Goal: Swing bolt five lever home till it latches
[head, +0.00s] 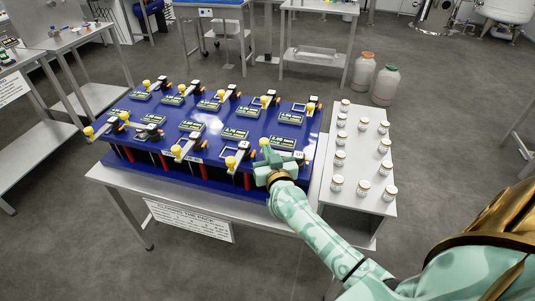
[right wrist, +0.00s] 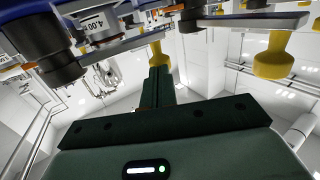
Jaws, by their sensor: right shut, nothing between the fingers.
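A blue rack (head: 215,125) carries two rows of lever clamps with yellow knobs and small dark displays; I cannot read which one is bolt five. My right gripper (head: 277,160) is at the rack's front right corner, shut and empty, hiding part of the clamp there. A yellow knob (head: 264,142) shows just behind it, and the lever with knob (head: 230,162) stands just to its left. In the right wrist view the closed fingers (right wrist: 160,85) point at a yellow knob (right wrist: 158,52); touching or apart, I cannot tell. Another yellow knob (right wrist: 274,56) hangs at the right. My left gripper is out of view.
The rack stands on a grey table (head: 140,188) with a sign on its front. A side shelf (head: 352,195) to the right holds several small white jars with brown lids. Two large jugs (head: 385,85) stand on the floor behind. Another bench is at the left.

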